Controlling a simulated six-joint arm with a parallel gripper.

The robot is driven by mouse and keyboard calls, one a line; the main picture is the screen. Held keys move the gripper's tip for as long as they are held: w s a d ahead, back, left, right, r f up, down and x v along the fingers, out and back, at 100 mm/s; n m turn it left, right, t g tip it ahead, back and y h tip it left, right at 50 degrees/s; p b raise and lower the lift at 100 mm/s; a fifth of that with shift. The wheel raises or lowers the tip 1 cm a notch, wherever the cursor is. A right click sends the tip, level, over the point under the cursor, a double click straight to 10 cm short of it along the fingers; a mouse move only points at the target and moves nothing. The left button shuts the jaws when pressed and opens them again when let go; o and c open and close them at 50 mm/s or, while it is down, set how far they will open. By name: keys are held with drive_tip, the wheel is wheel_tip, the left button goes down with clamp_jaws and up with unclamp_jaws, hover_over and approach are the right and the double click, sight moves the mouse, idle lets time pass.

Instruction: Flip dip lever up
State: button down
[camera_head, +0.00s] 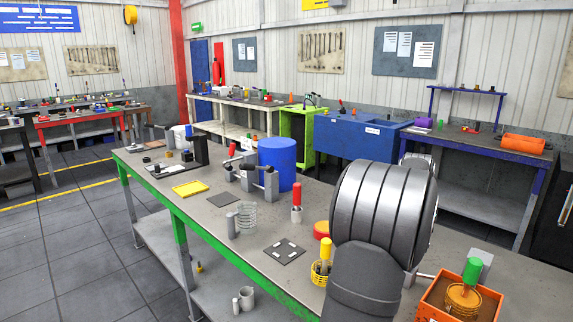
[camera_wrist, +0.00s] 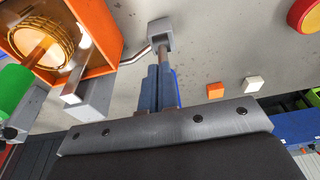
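The dip lever shows in the wrist view as a thin bent metal rod (camera_wrist: 138,55) ending in a grey block (camera_wrist: 161,34). The rod runs left toward an orange box (camera_wrist: 98,22). In the head view the box (camera_head: 428,307) is at the lower right, beside a grey post (camera_head: 481,263). The box holds a coppery coil (camera_wrist: 58,22) with a green handle (camera_wrist: 14,90). My gripper (camera_wrist: 161,72) has its blue fingers close together, apparently shut, with the tips just short of the grey block. I cannot tell whether they touch it. In the head view my arm hides the gripper.
A blue cylinder (camera_head: 277,160) stands farther back. The bench front (camera_head: 235,265) has some clear room.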

drive_tip(key=shift+w+d, duration=0.1)
drive_tip(key=shift+w+d+r, duration=0.1)
drive_tip(key=shift+w+d, duration=0.25)
idle(0.5)
drive_tip(key=shift+w+d, duration=0.4)
drive_tip(key=shift+s+a+r, duration=0.15)
drive_tip(key=shift+r, duration=1.05)
drive_tip(key=shift+s+a+r, duration=0.1)
drive_tip(key=shift+r, duration=1.05)
drive_tip(key=shift+s+a+r, duration=0.15)
drive_tip(key=shift+r, duration=1.05)
drive_tip(key=f, duration=0.7)
drive_tip(key=shift+w+d, duration=0.35)
drive_tip(key=shift+s+a, duration=0.15)
drive_tip(key=shift+r, duration=0.1)
